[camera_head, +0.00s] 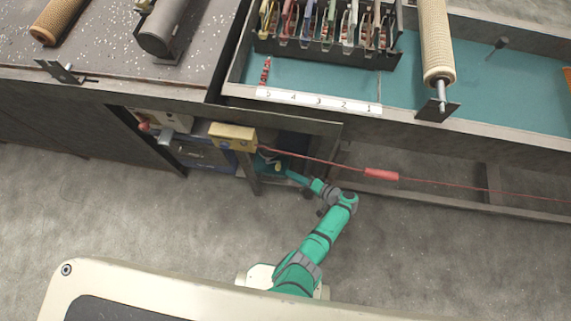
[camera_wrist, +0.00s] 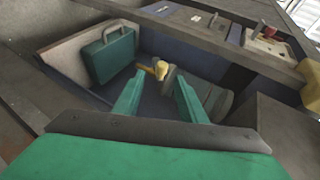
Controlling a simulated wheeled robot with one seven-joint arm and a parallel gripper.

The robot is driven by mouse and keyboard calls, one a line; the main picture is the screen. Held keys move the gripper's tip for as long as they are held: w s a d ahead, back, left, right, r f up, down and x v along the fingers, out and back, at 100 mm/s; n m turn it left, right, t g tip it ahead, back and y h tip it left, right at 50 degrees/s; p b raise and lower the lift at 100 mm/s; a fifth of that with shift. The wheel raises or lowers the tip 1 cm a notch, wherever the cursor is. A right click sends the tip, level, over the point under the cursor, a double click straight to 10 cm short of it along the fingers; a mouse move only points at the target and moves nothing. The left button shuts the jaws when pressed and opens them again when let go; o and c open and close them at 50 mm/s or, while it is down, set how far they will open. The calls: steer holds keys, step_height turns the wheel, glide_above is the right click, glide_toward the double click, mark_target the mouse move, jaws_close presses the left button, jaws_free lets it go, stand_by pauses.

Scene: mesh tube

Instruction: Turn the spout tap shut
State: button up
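A small yellow part (camera_wrist: 161,70), which looks like the spout tap's handle, shows in the middle of the wrist view. It sits at a grey rounded body (camera_wrist: 215,97) inside a recess under the bench. My gripper (camera_wrist: 158,80) is open, with its two green fingers apart. The yellow part appears between or just beyond the fingertips; I cannot tell whether they touch it. In the head view my gripper (camera_head: 289,174) reaches into the recess, and a small yellow spot (camera_head: 278,167) shows near its tip. The tap's spout is not clear.
A green case (camera_wrist: 108,53) stands against the recess's back left. A yellow block (camera_head: 232,136) sits on a post at the recess's edge. A red cord with a red tag (camera_head: 381,174) runs from it to the right, close to my arm. Open floor lies around.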

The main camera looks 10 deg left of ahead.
steer(key=v, duration=0.5)
steer(key=shift+d+f, duration=0.1)
steer(key=shift+f, duration=0.1)
